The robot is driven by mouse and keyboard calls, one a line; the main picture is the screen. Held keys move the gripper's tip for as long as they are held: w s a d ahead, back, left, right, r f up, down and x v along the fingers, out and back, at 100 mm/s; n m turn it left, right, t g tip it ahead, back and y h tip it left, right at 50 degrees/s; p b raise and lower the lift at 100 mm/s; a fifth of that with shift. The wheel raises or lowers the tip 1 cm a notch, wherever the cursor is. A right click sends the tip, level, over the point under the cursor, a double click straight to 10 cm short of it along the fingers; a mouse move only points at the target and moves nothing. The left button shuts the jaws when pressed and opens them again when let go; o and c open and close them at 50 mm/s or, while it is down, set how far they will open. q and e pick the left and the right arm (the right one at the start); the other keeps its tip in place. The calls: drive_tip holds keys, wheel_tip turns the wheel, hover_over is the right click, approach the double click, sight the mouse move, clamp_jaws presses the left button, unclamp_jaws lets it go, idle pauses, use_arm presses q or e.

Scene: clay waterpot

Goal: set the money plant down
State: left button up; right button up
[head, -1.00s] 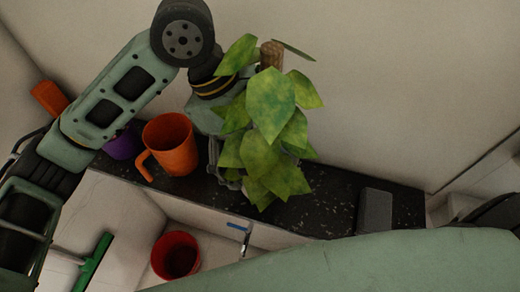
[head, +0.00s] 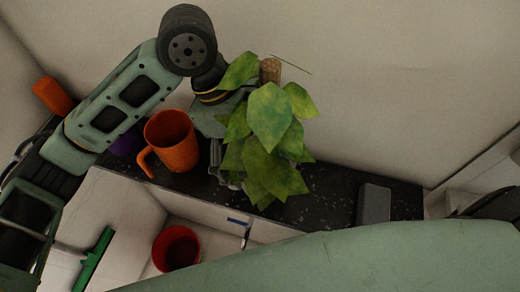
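The money plant (head: 268,120) has broad green leaves and a brown stem pole. It is over the black speckled counter (head: 335,195), right of the orange mug. My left arm comes in from the left and ends behind the plant. My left gripper (head: 225,168) is at the plant's left side, with its fingers mostly hidden by leaves. The pot is hidden too, so I cannot tell whether the fingers are closed on it or whether it touches the counter. My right gripper is not in view.
An orange mug (head: 171,141) stands close left of the plant. A purple thing (head: 126,143) is behind my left arm. A grey block (head: 373,205) stands at the counter's right. A red bucket (head: 176,247) and a green squeegee (head: 93,260) are below. Counter between plant and block is clear.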

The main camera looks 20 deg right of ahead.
use_arm(q)
drive_tip(key=b+v, duration=0.2)
drive_tip(key=v, duration=1)
drive_tip(key=shift+s+d, duration=0.1)
drive_tip(key=shift+s, duration=0.1)
